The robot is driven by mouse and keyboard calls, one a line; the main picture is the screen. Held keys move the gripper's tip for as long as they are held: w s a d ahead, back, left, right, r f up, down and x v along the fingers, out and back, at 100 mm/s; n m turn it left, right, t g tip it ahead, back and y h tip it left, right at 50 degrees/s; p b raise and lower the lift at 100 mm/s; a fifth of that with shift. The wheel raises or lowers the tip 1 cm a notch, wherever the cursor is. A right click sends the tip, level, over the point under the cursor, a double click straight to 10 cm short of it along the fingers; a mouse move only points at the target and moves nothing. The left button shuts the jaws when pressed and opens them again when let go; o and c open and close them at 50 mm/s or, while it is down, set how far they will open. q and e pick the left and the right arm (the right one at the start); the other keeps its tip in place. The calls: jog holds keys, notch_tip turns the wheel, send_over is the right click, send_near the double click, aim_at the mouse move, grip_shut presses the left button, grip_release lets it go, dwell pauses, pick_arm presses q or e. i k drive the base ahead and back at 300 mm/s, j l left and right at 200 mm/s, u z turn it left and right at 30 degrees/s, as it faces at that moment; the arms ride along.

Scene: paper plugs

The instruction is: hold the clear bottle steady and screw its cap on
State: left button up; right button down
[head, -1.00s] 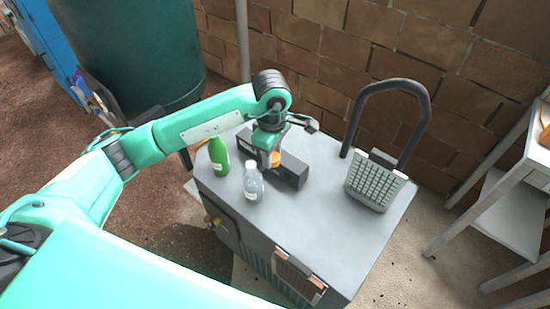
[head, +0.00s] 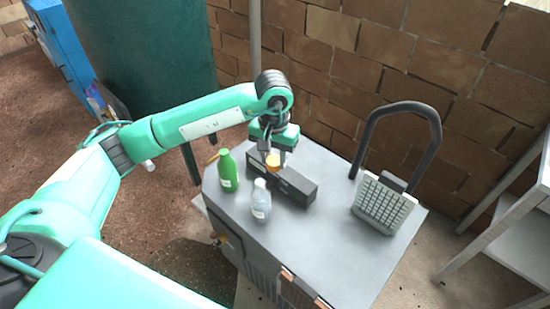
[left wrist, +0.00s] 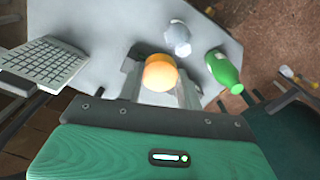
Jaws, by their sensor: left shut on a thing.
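The clear bottle (head: 261,206) stands upright on the grey cabinet top, near its front left edge. Its top looks pale, and I cannot tell its neck detail. My left gripper (head: 273,163) is behind and above the bottle, apart from it. It is shut on an orange round cap (head: 272,159). In the left wrist view, the orange cap (left wrist: 159,74) sits between the fingers of the left gripper (left wrist: 160,84), and the clear bottle (left wrist: 178,39) stands beyond it. My right gripper is in neither view.
A green bottle (head: 228,171) stands left of the clear bottle. A long dark box (head: 296,187) lies behind it, under the gripper. A pale ribbed panel (head: 384,205) and a black hoop handle (head: 432,120) are at the right. The front middle of the top (head: 335,240) is clear.

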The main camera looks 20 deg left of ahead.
aim_at(260, 195)
jog(key=j+z, duration=0.15)
jog(key=j, duration=0.3)
jog(key=j+z, duration=0.1)
jog(key=j, duration=0.35)
jog(key=k+j+z, duration=0.15)
jog(key=j, duration=0.3)
jog(key=j+z, duration=0.15)
jog(key=j, duration=0.3)
jog(key=k+j+z, duration=0.1)
jog(key=j, duration=0.35)
jog(key=k, duration=0.05)
